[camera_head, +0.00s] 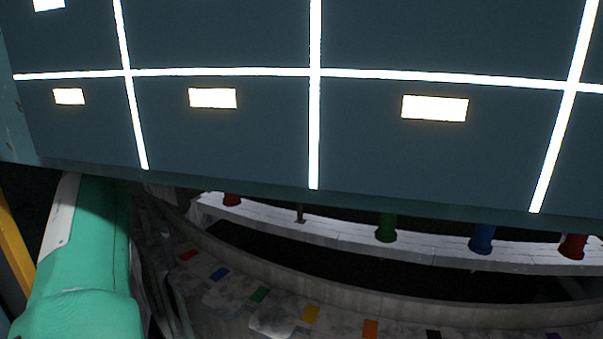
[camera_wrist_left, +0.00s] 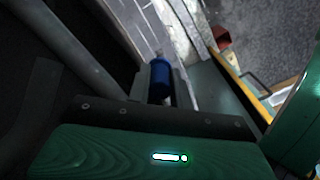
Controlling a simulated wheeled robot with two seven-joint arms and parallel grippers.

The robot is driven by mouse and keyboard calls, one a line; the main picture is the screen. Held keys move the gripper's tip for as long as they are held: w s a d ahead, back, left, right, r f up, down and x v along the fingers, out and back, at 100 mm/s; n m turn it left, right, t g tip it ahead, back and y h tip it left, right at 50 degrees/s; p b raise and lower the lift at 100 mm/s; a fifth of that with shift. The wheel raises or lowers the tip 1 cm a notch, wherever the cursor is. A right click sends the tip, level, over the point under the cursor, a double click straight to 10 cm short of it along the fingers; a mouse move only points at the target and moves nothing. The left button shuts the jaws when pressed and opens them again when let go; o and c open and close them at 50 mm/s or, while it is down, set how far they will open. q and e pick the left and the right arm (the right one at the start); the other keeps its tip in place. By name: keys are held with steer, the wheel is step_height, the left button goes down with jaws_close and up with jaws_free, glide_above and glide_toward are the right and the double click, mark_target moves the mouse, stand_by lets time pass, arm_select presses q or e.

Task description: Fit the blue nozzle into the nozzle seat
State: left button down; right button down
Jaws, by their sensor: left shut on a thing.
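My left gripper (camera_wrist_left: 160,85) is shut on a blue nozzle (camera_wrist_left: 159,77), a short blue cylinder that stands out between the fingers in the left wrist view. In the head view my green left arm comes in at the lower left, and its gripper cannot be made out there. Another blue piece (camera_head: 482,238) stands on a pale ledge at the right. I cannot tell which spot is the nozzle seat. My right gripper is in neither view.
The pale ledge (camera_head: 340,238) also bears a green piece (camera_head: 386,228), a red piece (camera_head: 573,246) and a thin dark post (camera_head: 300,213). A curved lower surface has coloured tags, one of them yellow (camera_head: 310,313). A dark panel (camera_head: 225,135) with white lines fills the upper view.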

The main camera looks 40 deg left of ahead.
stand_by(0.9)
arm_select(q)
steer(key=shift+p, duration=0.55)
steer(key=shift+s+d+f+b, duration=0.1)
steer(key=shift+s+f+b, duration=0.05)
steer(key=shift+f+b, duration=0.25)
stand_by(0.5)
steer(key=shift+r, duration=0.2)
steer(key=shift+w+r+p, duration=0.2)
steer(key=shift+p, duration=0.2)
steer(key=shift+r, duration=0.1)
stand_by(0.8)
steer(key=shift+s+f+b, duration=0.2)
steer(key=shift+f+b, duration=0.1)
steer(key=shift+f, duration=0.1)
stand_by(0.5)
steer(key=shift+d+r, duration=0.1)
